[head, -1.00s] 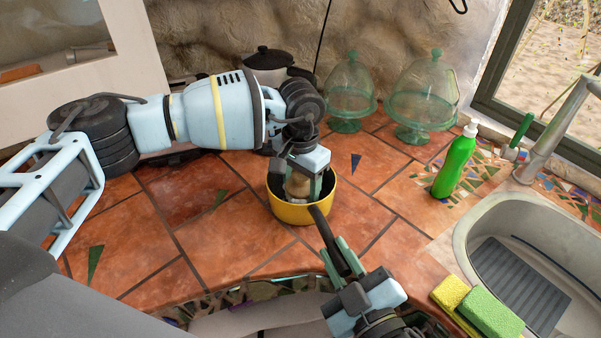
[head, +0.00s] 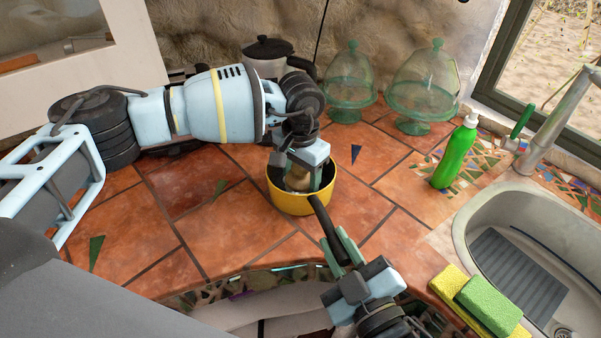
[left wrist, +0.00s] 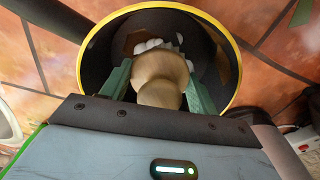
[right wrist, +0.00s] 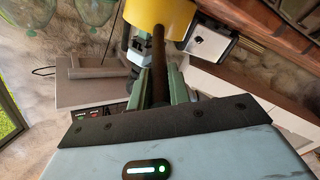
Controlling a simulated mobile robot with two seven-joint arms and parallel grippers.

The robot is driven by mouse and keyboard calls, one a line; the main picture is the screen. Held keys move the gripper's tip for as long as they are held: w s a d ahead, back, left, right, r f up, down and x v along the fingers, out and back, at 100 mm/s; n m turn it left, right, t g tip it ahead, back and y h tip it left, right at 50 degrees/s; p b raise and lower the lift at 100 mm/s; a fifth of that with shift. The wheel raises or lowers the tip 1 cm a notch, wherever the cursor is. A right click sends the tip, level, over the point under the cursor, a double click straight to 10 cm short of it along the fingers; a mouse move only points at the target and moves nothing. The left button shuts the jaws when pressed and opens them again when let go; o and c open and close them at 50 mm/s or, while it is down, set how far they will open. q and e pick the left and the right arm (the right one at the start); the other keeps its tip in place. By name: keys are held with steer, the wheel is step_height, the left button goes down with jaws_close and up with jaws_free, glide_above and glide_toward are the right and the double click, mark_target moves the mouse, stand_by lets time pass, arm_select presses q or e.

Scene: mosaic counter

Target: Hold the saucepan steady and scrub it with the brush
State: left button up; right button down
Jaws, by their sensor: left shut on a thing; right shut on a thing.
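The yellow saucepan (head: 290,204) with a dark inside sits on the tiled counter, its black handle (head: 322,217) pointing toward the front. My right gripper (head: 342,246) is shut on the handle; the handle also shows between its fingers in the right wrist view (right wrist: 158,60). My left gripper (head: 300,178) reaches down into the saucepan from above, shut on the brush. In the left wrist view the brush (left wrist: 158,78) has a round wooden knob and white bristles inside the pan. The bristle tips and their contact with the pan are partly hidden.
A green soap bottle (head: 456,153) stands right of the saucepan. Yellow and green sponges (head: 488,305) lie by the sink (head: 470,225). Glass domes (head: 425,82) and a lidded pot (head: 267,60) stand at the back. Tiles left of the saucepan are clear.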

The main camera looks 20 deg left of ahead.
arm_select(q)
steer(key=shift+f, duration=0.6)
steer(key=shift+s, duration=0.1)
steer(key=shift+s+d+r, duration=0.1)
steer(key=shift+s+d, duration=0.05)
steer(key=shift+s, duration=0.35)
steer(key=shift+s+d, duration=0.15)
steer(key=shift+s, duration=0.35)
steer(key=shift+w, duration=0.1)
steer(key=shift+w+a, duration=0.3)
steer(key=shift+w, duration=0.7)
steer(key=shift+w+a, duration=0.25)
steer(key=shift+w, duration=0.7)
steer(key=shift+s+d+f, duration=0.15)
steer(key=shift+s+d, duration=0.1)
steer(key=shift+s, duration=0.75)
steer(key=shift+s+d+f, duration=0.1)
steer(key=shift+s+d, duration=0.1)
steer(key=shift+s, duration=0.8)
steer(key=shift+s+f, duration=0.1)
steer(key=shift+s, duration=0.05)
